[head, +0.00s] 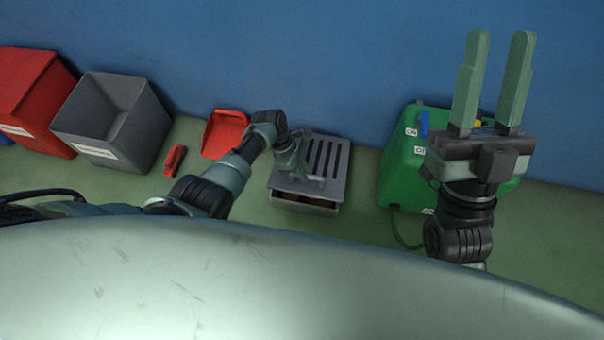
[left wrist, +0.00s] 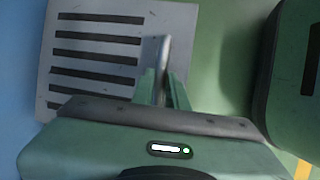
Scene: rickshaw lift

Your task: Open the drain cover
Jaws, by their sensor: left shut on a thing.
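The drain cover (head: 331,158) is a grey slotted plate on a low drain box (head: 312,207) on the floor. A narrow opening with a brownish inside shows beneath the cover's near edge. The cover's slotted surface also shows in the left wrist view (left wrist: 72,95). My left gripper (head: 303,174) is over the cover's near part, shut on its metal handle (left wrist: 164,58). The gripper hides part of the handle. My right gripper (head: 495,82) is raised at the right, fingers apart and empty, well away from the cover.
A green machine (head: 397,168) with a hose stands to the right of the drain. A red dustpan (head: 222,135), a small red object (head: 175,160), a grey bin (head: 140,112) and a red bin (head: 35,85) stand to the left. A blue wall (head: 300,50) closes the back.

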